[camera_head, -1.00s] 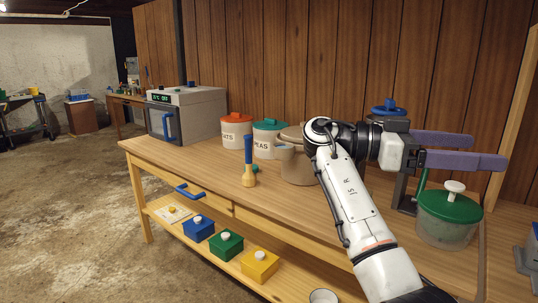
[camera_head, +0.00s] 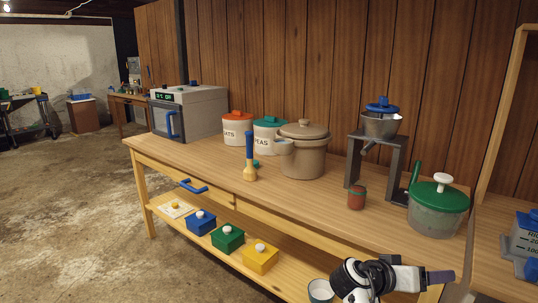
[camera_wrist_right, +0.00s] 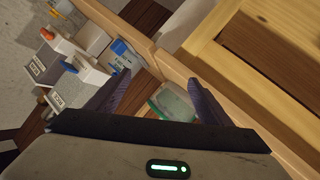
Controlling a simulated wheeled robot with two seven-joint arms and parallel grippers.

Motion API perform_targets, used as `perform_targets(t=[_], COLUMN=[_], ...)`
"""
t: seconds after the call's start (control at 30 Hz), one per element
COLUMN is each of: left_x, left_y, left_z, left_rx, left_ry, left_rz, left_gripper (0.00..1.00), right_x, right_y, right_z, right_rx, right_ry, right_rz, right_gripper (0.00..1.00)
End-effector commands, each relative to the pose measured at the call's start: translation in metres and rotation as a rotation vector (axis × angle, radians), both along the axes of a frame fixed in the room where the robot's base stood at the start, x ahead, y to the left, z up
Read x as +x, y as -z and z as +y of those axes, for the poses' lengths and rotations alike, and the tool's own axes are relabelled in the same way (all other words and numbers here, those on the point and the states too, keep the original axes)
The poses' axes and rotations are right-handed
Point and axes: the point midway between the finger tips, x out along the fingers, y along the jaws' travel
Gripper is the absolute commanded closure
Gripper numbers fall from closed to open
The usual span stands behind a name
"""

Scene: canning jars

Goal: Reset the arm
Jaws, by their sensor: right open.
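My right arm is folded low at the bottom right of the head view, in front of the bench. Its gripper (camera_head: 440,277) points right, with nothing between the fingers. In the right wrist view the two purple fingers (camera_wrist_right: 160,80) are spread apart and empty. Beyond them, in that view, are a green-lidded container (camera_wrist_right: 172,102) and white bins with labels. My left gripper is not in view.
The wooden bench (camera_head: 215,170) holds a large lidded pot (camera_head: 305,155), a small red jar (camera_head: 357,197), a grey stand (camera_head: 400,160) and a green-lidded pot (camera_head: 437,210). Coloured boxes sit on the lower shelf. A white cup (camera_head: 320,291) is beside my arm.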

Motion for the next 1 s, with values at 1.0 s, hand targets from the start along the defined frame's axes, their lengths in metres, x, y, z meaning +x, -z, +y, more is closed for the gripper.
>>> perform_targets(t=[1.0], left_x=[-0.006], left_y=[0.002], left_z=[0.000], left_rx=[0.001], left_ry=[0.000], left_rz=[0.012], left_gripper=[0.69], right_x=[-0.300], right_y=[0.246], right_z=[0.198], right_rx=[0.761], right_ry=[-1.032], right_rz=[0.096], right_gripper=[0.27])
